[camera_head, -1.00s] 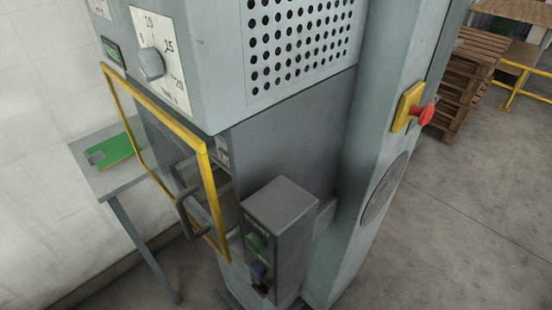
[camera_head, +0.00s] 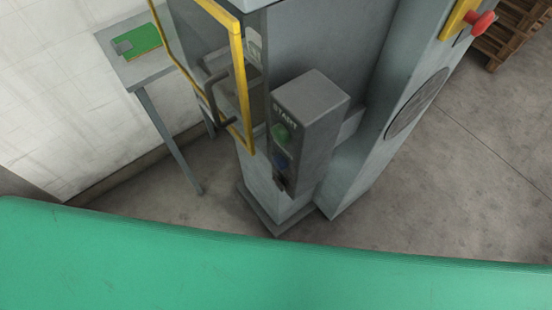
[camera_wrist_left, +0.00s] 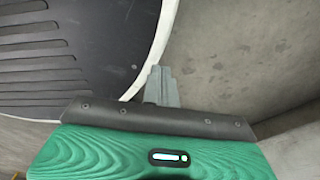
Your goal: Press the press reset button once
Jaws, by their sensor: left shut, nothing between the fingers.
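The press's control box (camera_head: 312,108) is grey and juts from the front of the grey press. Its front face has a START label at the top, a green button (camera_head: 281,132) below it, then a blue button (camera_head: 281,158) and a dark switch (camera_head: 282,183). I see no readable reset label; the blue button's wording is too small to tell. My left gripper (camera_wrist_left: 162,84) shows only in the left wrist view, shut and empty, with grey floor beyond its tips. No button shows in that view. My right gripper is not in view.
A yellow-framed guard door (camera_head: 238,80) with a dark handle (camera_head: 217,98) stands left of the box. A red stop knob (camera_head: 482,23) is on the column at right. A small side table (camera_head: 150,71) holds a green item. Floor is clear in front of the press.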

